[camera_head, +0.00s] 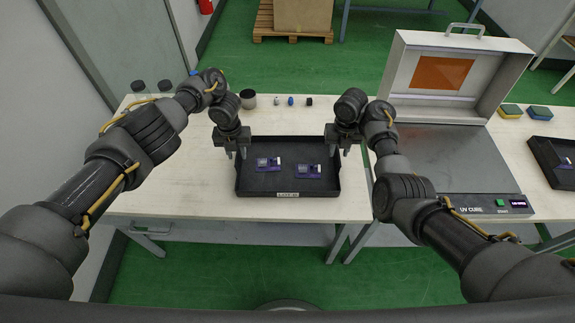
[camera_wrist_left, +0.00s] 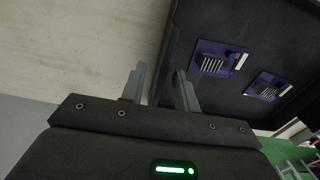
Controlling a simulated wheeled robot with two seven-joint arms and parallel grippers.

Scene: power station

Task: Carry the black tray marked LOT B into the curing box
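The black tray (camera_head: 288,188) lies on the white table with two purple circuit boards inside. Its front label is too small to read surely. My left gripper (camera_head: 236,153) has its fingers apart on either side of the tray's left wall; in the left wrist view the fingers (camera_wrist_left: 160,90) show a gap around the tray edge (camera_wrist_left: 168,62). My right gripper (camera_head: 340,150) is at the right wall, its fingers apart on either side of it. The curing box (camera_head: 455,160), marked UV CURE, stands right of the tray with its lid (camera_head: 445,75) raised and its grey bed empty.
A second black tray (camera_head: 553,165) lies right of the curing box. Bare table (camera_head: 180,190) lies left of the tray.

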